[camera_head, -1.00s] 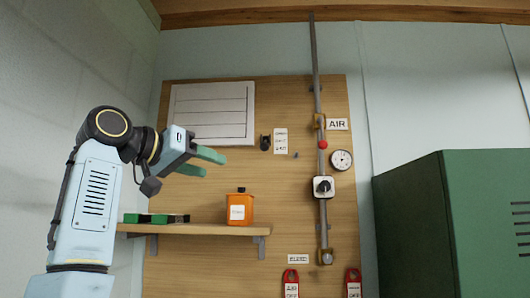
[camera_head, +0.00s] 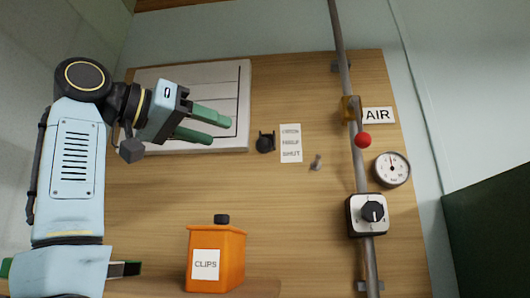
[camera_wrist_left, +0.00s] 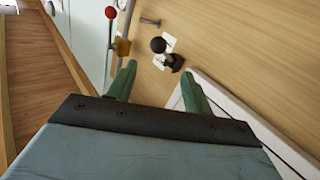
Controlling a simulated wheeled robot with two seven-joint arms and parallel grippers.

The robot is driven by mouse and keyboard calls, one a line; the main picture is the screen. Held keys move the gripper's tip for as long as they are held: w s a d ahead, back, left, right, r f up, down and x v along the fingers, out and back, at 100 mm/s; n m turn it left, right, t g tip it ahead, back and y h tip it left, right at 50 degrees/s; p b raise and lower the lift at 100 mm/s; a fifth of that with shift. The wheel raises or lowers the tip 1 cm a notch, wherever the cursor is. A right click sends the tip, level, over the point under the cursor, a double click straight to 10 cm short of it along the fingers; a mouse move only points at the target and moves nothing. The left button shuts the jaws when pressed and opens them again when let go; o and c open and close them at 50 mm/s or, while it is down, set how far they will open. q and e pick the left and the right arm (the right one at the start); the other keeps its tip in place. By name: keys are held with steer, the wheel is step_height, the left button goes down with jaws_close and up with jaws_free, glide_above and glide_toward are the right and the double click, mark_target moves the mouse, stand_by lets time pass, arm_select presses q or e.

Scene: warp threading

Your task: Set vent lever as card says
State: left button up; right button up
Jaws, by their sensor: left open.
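A small white card (camera_head: 290,143) with a few printed lines is on the wooden board; I cannot read it surely. Just left of it is a small black knobbed fitting (camera_head: 265,142), also in the left wrist view (camera_wrist_left: 159,46). A red ball (camera_head: 362,140) sits below the brass valve (camera_head: 351,109) on the pipe and shows in the left wrist view (camera_wrist_left: 110,13). No label saying vent is legible, so I cannot tell which is the vent lever. My left gripper (camera_head: 219,131) is open and empty, left of the black fitting and apart from it. My right gripper is out of view.
A white ruled panel (camera_head: 190,78) lies behind my left gripper. An orange CLIPS container (camera_head: 216,262) stands below. A grey peg (camera_head: 316,162), gauge (camera_head: 391,169), black dial box (camera_head: 367,215) and AIR label (camera_head: 378,115) are to the right. A green cabinet (camera_head: 490,235) stands far right.

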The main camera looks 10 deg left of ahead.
mark_target(257, 142)
arm_select(q)
steer(key=p+x, duration=0.4)
steer(key=x, duration=0.7)
steer(key=shift+s+d, duration=0.1)
steer(key=shift+s, duration=0.1)
steer(key=shift+w+d+p, duration=0.3)
steer(key=shift+w+d, duration=0.2)
steer(key=shift+f, duration=0.1)
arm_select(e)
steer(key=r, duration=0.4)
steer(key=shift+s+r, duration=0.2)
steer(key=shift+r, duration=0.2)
arm_select(q)
steer(key=shift+c, duration=0.3)
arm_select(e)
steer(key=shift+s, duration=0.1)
arm_select(q)
jaws_close()
steer(key=shift+a, duration=0.1)
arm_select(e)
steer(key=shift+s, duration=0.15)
